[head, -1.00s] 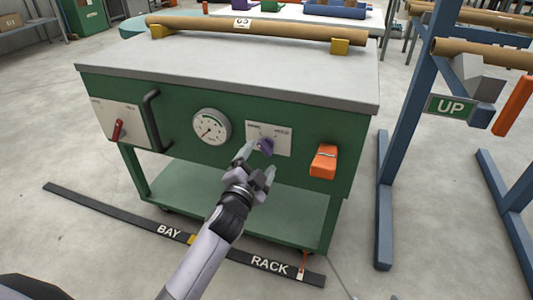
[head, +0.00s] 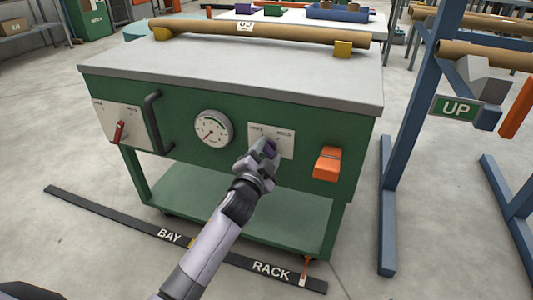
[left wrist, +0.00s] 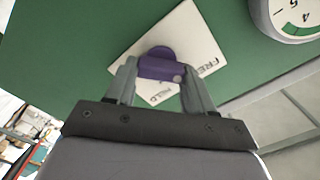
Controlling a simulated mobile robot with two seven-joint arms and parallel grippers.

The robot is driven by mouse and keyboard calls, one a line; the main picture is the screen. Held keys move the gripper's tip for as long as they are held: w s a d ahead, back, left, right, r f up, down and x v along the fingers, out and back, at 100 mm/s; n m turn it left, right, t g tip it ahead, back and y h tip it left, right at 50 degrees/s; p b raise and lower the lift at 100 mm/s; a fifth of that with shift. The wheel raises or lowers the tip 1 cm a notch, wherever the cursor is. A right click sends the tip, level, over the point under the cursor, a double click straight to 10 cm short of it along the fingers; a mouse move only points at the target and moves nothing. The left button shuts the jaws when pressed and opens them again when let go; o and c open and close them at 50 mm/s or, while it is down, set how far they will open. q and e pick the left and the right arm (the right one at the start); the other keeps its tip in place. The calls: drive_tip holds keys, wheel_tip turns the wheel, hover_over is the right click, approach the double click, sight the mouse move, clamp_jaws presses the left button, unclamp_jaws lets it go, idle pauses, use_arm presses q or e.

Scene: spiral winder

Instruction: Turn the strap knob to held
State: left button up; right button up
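The strap knob (head: 270,146) is purple and sits on a white plate (head: 287,143) on the green cabinet front. In the left wrist view, the knob (left wrist: 160,66) shows a small pale dot on the side of the FREE lettering; HELD is printed at the plate's lower left. My left gripper (head: 262,152) is at the knob. In the left wrist view its fingers (left wrist: 160,72) lie along both sides of the knob and appear to touch it. The fingers hide part of the knob and plate in the head view. My right gripper is not in view.
A round gauge (head: 213,129) is left of the plate, and an orange part (head: 328,163) sticks out to its right. A black handle (head: 156,122) and a red lever (head: 119,131) are farther left. The grey worktop (head: 230,65) overhangs above. A blue rack stands at right.

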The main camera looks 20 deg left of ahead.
use_arm(q)
drive_tip(key=shift+m, duration=0.3)
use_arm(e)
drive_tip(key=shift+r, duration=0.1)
use_arm(q)
drive_tip(key=m, duration=0.3)
drive_tip(key=shift+f+m, duration=0.1)
drive_tip(key=shift+m, duration=0.3)
drive_tip(key=m, duration=0.3)
drive_tip(key=shift+m, duration=0.3)
drive_tip(key=m+p, duration=0.1)
drive_tip(key=m, duration=0.4)
drive_tip(key=shift+f, duration=0.15)
drive_tip(key=shift+f+m+p, duration=0.1)
drive_tip(key=shift+m+p, duration=0.2)
drive_tip(key=shift+m, duration=1.2)
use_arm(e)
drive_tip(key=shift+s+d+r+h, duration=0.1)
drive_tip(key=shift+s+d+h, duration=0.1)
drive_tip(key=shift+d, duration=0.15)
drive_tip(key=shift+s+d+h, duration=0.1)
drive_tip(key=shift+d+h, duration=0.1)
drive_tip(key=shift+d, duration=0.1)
use_arm(q)
drive_tip(key=o, duration=1.1)
drive_tip(key=shift+c, duration=0.2)
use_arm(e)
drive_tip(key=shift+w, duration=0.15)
